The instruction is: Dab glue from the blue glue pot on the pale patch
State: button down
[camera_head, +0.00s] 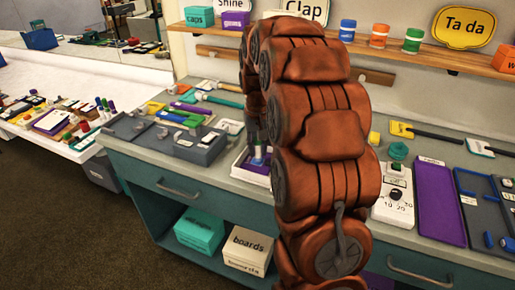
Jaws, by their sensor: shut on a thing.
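My brown arm stands across the middle of the view and hides much of the counter behind it. My gripper (254,125) shows only in part, as a dark grey shape at the arm's left edge, pointing down. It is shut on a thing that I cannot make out. Just below it, a small blue and white object (258,153) stands at a white tray (243,166); it may be the blue glue pot, but I cannot tell. Whether the gripper touches it is unclear. I cannot pick out the pale patch; it may be behind my arm.
A grey case (200,152) and several tools lie left on the counter. Right are a white numbered board (394,207) with a green knob, a purple tray (440,203) and a dark blue tray (482,212). A shelf (420,48) with jars and signs runs behind.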

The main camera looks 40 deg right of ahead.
jog(key=shift+r+p, duration=0.8)
jog(key=shift+r, duration=2.55)
